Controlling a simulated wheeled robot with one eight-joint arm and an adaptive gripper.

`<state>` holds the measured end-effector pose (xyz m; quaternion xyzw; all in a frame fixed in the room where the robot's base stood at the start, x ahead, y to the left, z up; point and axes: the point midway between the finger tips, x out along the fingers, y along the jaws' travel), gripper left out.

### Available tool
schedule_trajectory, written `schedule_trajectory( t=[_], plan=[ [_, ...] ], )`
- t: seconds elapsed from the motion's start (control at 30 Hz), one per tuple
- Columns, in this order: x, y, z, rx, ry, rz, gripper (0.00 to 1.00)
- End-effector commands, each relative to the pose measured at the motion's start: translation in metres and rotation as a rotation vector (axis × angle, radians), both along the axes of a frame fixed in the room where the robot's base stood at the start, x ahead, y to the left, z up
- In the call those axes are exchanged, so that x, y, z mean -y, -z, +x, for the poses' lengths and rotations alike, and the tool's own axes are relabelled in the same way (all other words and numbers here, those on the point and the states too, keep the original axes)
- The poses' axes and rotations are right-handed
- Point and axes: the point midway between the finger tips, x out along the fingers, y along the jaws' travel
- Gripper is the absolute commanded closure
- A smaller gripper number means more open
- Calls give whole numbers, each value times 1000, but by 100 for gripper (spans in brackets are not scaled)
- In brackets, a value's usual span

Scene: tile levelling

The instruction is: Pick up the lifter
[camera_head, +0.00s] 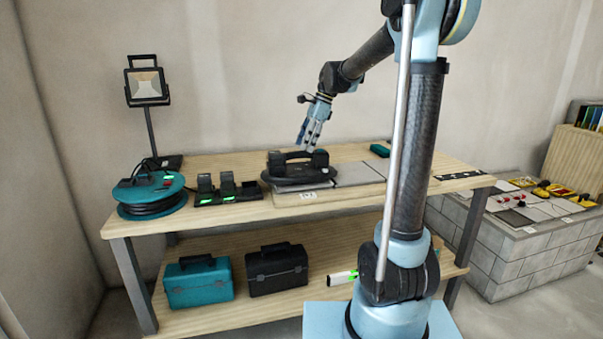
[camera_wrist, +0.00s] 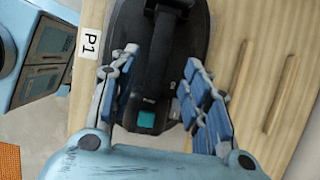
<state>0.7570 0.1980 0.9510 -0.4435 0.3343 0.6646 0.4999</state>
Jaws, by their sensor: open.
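The lifter (camera_head: 300,168) is a black oval-based tool with a raised handle. It sits on grey tiles on the workbench top, by a small label reading P1. In the wrist view the lifter (camera_wrist: 158,65) lies below and between my fingers, its handle bar running up the picture, with a small teal patch near its lower end. My gripper (camera_head: 310,140) is above the lifter in the head view, pointing down. In the wrist view my gripper (camera_wrist: 158,85) has its fingers spread on either side of the handle, with no visible grip on it.
On the workbench (camera_head: 225,212) are a teal cable reel (camera_head: 150,193), black chargers (camera_head: 228,190), a work lamp (camera_head: 147,85) and a teal box (camera_head: 379,150). Teal and black cases (camera_head: 277,270) stand on the lower shelf. A grey block stand (camera_head: 510,245) is at right.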

Motion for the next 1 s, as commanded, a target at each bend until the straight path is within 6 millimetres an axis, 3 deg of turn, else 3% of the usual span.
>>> schedule_trajectory(
  t=[0.37,1.0],
  plan=[
    [-18,39,-7,0,-1,0,57],
    [-19,43,-7,0,0,0,57]
  ],
)
